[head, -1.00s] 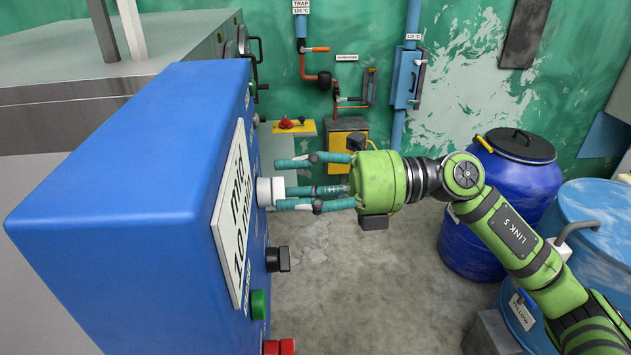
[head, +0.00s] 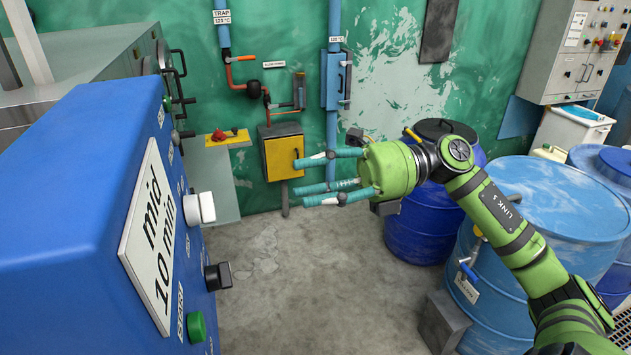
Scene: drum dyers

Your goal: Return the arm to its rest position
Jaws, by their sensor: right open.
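My right gripper (head: 309,179) is at the end of the green right arm, which comes in from the lower right. Its teal fingers are spread apart and point left, with nothing between them. It hangs in free air over the concrete floor, clear of the blue control box (head: 75,190). A gap lies between the fingertips and the white knob (head: 201,208) on the box's side. My left gripper does not show.
The box also carries a black knob (head: 218,276) and a green button (head: 196,326). Behind the arm stand a dark blue drum (head: 415,225) and lighter blue barrels (head: 565,200). A yellow wall box (head: 283,155) is behind the fingers. Bare floor (head: 300,290) lies below.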

